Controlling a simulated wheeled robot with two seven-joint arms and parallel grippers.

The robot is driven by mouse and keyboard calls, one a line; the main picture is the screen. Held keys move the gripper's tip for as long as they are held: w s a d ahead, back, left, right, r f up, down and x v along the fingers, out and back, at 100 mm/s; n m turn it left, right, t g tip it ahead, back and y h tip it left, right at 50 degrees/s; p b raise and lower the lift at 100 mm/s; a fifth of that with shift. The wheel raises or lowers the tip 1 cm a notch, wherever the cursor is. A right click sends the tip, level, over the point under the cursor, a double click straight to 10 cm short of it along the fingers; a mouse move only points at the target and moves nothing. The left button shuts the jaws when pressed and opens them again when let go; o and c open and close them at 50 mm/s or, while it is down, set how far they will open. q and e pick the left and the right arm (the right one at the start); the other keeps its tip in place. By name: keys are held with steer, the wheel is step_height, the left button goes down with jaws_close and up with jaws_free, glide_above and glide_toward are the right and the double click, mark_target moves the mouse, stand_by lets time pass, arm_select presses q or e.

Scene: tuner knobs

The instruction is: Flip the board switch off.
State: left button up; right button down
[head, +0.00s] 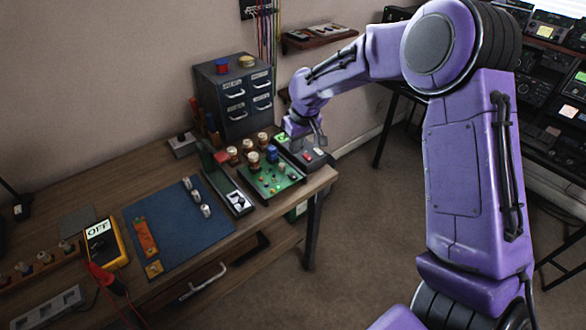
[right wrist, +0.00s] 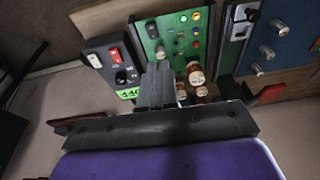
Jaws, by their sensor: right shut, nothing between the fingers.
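A green board (head: 270,179) with several knobs and small coloured lights lies near the right end of the workbench. It also shows at the top of the right wrist view (right wrist: 172,47). Beside it is a dark box (head: 296,150) with a white rocker, a red rocker (right wrist: 115,54), a black knob and a green display (right wrist: 128,93). I cannot tell which control is the board switch, or its position. My right gripper (head: 318,138) is shut and empty, above the dark box. In the right wrist view its fingers (right wrist: 158,75) cover part of the green board's lower edge. My left gripper is not in view.
Brown-and-white knobs (head: 247,146) stand close behind the board. A grey drawer cabinet (head: 235,97) stands at the back. A blue mat (head: 172,228) and a yellow meter reading OFF (head: 104,243) lie to the left. Open floor lies right of the workbench.

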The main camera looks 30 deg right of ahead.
steer(key=shift+w+d+r, duration=0.1)
steer(key=shift+d+r, duration=0.15)
steer(key=shift+r, duration=0.35)
steer(key=shift+d+r, duration=0.25)
steer(key=shift+r, duration=0.3)
steer(key=p, duration=0.3)
glide_toward(292, 176)
steer(key=x, duration=0.5)
steer(key=shift+w, duration=0.25)
steer(key=shift+s+f, duration=0.1)
steer(key=shift+f, duration=0.35)
steer(key=shift+f, duration=0.1)
